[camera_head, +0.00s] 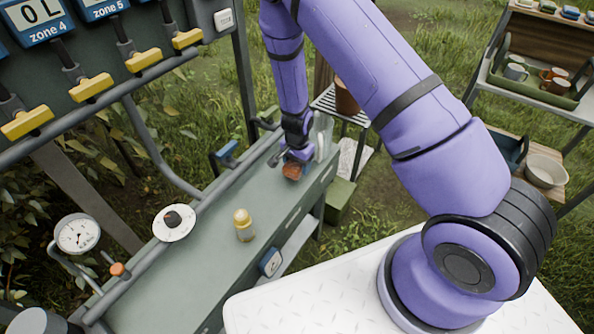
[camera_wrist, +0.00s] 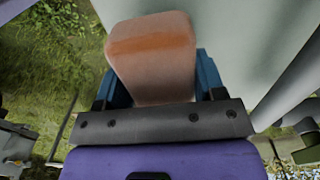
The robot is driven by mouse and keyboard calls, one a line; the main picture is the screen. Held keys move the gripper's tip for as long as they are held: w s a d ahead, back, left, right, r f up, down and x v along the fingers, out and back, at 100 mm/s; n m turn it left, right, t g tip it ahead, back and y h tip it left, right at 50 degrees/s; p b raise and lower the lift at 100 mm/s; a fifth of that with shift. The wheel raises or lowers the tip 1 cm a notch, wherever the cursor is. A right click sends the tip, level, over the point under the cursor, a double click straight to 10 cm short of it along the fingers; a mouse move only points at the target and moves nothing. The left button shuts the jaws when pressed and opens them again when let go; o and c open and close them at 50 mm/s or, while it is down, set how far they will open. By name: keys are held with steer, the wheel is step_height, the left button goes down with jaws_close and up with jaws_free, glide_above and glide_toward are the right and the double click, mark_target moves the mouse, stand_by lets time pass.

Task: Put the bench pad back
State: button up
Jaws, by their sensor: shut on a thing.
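The bench pad appears to be the orange-brown block (camera_head: 292,171) at the far part of the grey-green bench (camera_head: 190,277). My gripper (camera_head: 293,160) is above that far part and shut on the block. In the wrist view the block (camera_wrist: 152,55) fills the space between the blue fingers of my gripper (camera_wrist: 155,78), with its rounded end sticking out beyond them. The bench surface (camera_wrist: 235,30) shows behind it. I cannot tell whether the block touches the bench. Its underside is hidden.
A yellow-capped bottle (camera_head: 244,226) stands mid-bench. A white dish with a dark item (camera_head: 174,222) and a dial gauge (camera_head: 77,233) are by the left rail. Yellow-handled valves (camera_head: 91,88) hang above. A shelf with cups (camera_head: 540,80) stands at right.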

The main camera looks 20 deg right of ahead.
steer(key=shift+f, duration=1.75)
steer(key=shift+f, duration=0.1)
steer(key=o, duration=1)
